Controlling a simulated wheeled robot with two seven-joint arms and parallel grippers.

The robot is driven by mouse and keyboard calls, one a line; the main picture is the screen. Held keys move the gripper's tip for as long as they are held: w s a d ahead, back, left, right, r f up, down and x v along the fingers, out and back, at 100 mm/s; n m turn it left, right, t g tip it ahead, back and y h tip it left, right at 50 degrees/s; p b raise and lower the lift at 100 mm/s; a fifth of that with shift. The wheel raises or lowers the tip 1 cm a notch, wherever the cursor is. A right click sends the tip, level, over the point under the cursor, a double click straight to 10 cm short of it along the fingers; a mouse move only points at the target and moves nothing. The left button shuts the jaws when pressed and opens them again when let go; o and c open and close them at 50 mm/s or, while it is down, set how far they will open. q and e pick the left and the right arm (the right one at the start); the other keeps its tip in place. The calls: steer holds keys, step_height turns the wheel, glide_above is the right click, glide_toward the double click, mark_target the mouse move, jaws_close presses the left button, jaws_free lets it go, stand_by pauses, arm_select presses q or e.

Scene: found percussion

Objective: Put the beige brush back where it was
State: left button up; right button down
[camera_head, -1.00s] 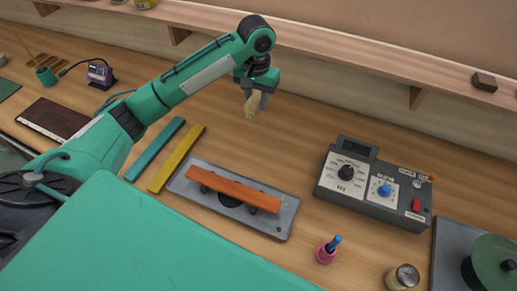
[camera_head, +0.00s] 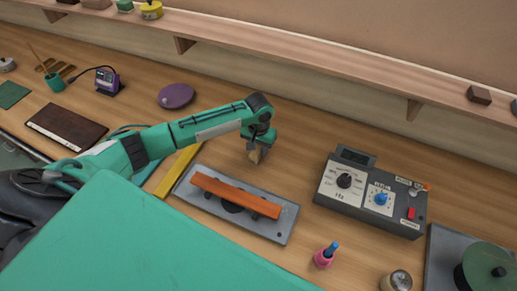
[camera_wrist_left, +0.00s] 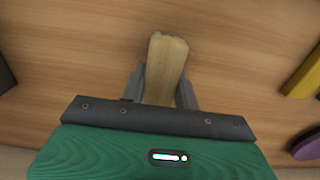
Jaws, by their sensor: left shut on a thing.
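The beige brush (camera_head: 255,155) is in my left gripper (camera_head: 258,150), above the bare wood behind the grey plate. In the left wrist view the brush (camera_wrist_left: 165,68) sits between the two grey fingers of my left gripper (camera_wrist_left: 162,88), its wider end pointing away from the palm. The fingers are shut on it. In the head view the gripper hides part of the brush, and I cannot tell whether its lower end touches the table. My right gripper is not in view.
A grey plate (camera_head: 188,190) with an orange bar (camera_head: 235,194) lies just in front. A grey control box (camera_head: 370,208) stands to the right. A yellow bar (camera_head: 178,170) and a purple disc (camera_head: 176,95) lie left. A wooden shelf (camera_head: 300,70) runs along the back.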

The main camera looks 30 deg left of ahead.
arm_select(q)
steer(key=shift+f, duration=0.7)
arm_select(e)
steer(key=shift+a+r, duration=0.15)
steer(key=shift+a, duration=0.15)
arm_select(q)
steer(key=shift+f, duration=0.15)
steer(key=o, duration=1)
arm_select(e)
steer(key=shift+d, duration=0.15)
